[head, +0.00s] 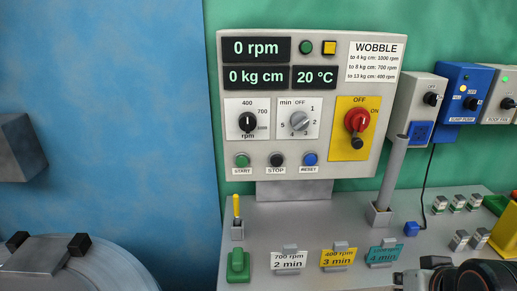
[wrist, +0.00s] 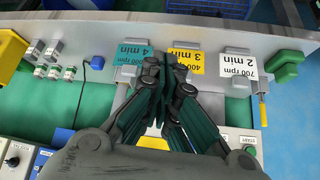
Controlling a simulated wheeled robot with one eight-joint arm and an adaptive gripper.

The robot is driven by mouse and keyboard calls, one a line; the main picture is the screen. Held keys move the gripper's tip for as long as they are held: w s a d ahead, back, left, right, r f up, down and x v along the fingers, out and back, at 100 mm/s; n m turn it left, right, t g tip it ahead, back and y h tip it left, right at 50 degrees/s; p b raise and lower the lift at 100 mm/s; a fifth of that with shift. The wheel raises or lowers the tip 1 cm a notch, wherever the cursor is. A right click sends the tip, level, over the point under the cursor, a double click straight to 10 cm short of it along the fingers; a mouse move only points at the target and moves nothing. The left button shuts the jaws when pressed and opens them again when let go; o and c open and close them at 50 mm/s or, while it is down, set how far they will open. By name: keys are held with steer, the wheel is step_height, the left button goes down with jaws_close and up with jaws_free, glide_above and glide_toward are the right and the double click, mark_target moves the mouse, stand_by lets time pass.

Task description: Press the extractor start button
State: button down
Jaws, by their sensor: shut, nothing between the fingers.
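The extractor control panel (head: 330,180) stands upright at the middle of the head view. Its green START button (head: 242,160) is at the lower left, beside the black STOP button (head: 277,160) and blue RESET button (head: 309,159). The rpm display (head: 256,48) reads 0. My gripper (wrist: 162,66) is shut and empty in the wrist view, over the bench near the label cards. Part of it shows at the lower right of the head view, right of and below the panel, apart from the START button. A START label (wrist: 250,140) shows at the wrist view's lower right.
The bench (head: 300,225) holds a yellow-handled tool (head: 236,210), a green block (head: 238,264), three cards including a yellow one (head: 338,258), and an upright grey post (head: 391,170). A blue sump pump box (head: 464,92) is on the right. Space before the START button looks clear.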

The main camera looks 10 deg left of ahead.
steer(key=shift+w, duration=0.3)
